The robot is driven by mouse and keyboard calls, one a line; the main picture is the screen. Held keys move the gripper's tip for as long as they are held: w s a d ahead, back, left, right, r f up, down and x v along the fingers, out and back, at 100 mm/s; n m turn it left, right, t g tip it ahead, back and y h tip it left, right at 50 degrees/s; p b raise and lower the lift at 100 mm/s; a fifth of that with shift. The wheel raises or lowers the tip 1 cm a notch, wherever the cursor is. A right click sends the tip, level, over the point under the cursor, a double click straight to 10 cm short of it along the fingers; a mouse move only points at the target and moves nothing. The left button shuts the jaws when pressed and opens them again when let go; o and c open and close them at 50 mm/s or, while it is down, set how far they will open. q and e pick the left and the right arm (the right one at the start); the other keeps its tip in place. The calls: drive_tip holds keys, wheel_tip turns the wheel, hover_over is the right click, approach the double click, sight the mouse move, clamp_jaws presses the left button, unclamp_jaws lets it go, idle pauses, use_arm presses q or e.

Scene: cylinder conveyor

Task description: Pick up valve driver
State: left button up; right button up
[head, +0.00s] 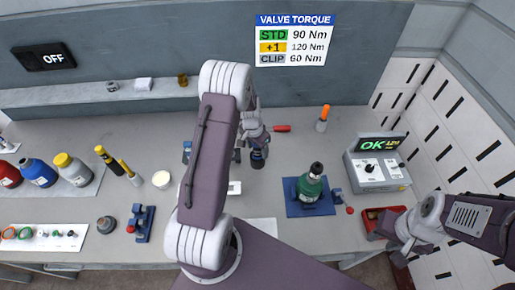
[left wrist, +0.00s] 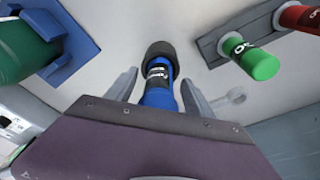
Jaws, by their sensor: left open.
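In the left wrist view a blue tool with a dark wide end and a label (left wrist: 158,92), apparently the valve driver, lies between the fingers of my left gripper (left wrist: 160,92). The fingers are apart, one on each side of it, with gaps visible. In the head view my left gripper (head: 257,142) is over the middle of the bench, and the tool's dark end (head: 258,160) shows just below it; my arm hides part of this area. My right gripper (head: 408,244) is at the right, near a red tray (head: 378,231); its finger opening is unclear.
A green cylinder (head: 312,184) stands on a blue cradle (head: 292,205). A grey OK-display box (head: 393,178) stands right of it. Green (left wrist: 252,58) and red (left wrist: 300,18) tools sit on a grey rack (left wrist: 212,46). Several bottles, including a blue one (head: 38,174), stand at the left.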

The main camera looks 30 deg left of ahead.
use_arm(q)
drive_tip(key=shift+d, duration=0.1)
clamp_jaws()
drive_tip(key=shift+r, duration=0.1)
idle(1.1)
